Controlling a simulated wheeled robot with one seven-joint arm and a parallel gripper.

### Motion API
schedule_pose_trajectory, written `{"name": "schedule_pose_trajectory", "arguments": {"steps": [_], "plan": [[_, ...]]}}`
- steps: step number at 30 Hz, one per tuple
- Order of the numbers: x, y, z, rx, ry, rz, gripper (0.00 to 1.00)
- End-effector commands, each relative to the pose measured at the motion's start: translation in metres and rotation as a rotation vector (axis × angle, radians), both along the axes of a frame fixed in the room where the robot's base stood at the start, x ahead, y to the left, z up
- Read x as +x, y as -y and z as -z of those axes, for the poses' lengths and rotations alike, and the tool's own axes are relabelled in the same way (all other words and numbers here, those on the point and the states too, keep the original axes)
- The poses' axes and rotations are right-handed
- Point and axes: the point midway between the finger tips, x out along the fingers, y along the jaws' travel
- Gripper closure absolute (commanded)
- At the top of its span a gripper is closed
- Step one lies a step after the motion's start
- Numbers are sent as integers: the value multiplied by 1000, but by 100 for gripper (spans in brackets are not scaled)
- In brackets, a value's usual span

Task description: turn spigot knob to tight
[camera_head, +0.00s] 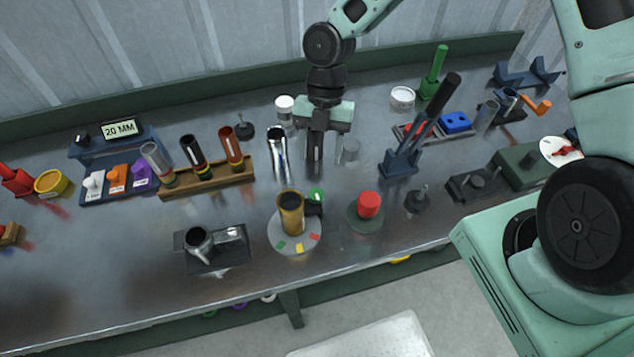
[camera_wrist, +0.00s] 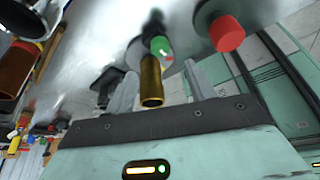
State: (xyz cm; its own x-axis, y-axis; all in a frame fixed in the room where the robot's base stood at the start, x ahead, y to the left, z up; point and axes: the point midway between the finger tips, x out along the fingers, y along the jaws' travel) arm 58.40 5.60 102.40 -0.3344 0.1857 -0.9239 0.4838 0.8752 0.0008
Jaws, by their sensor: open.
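A gold, upright tube (camera_head: 291,214) stands on a round grey plate (camera_head: 279,237) with green, yellow and red marks, in the front middle of the bench. A small green knob (camera_head: 316,194) sits beside its top on a dark block. Which part is the spigot knob is not labelled. My gripper (camera_head: 317,158) points down behind the tube, apart from it. In the wrist view my gripper (camera_wrist: 160,88) is open and empty. The gold tube (camera_wrist: 151,84) shows between its fingers in the picture, with the green knob (camera_wrist: 161,47) beyond it.
A red knob (camera_head: 368,204) on a dark round base stands right of the plate. A dark block with a metal cup (camera_head: 199,242) is at front left. A blue lever stand (camera_head: 402,162) is farther right.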

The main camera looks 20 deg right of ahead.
Motion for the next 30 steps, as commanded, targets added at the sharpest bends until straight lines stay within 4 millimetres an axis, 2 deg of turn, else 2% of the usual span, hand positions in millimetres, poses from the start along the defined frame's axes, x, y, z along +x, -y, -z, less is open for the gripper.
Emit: {"name": "schedule_pose_trajectory", "arguments": {"steps": [6,12,18,27,29,30], "plan": [[-18,-9,40,0,-6,-2,46],[-27,-15,70,-1,-4,0,46],[-31,-17,85,0,0,0,46],[-32,-17,87,0,0,1,46],[-32,-18,87,0,0,1,60],[-32,-17,87,0,0,1,71]]}}
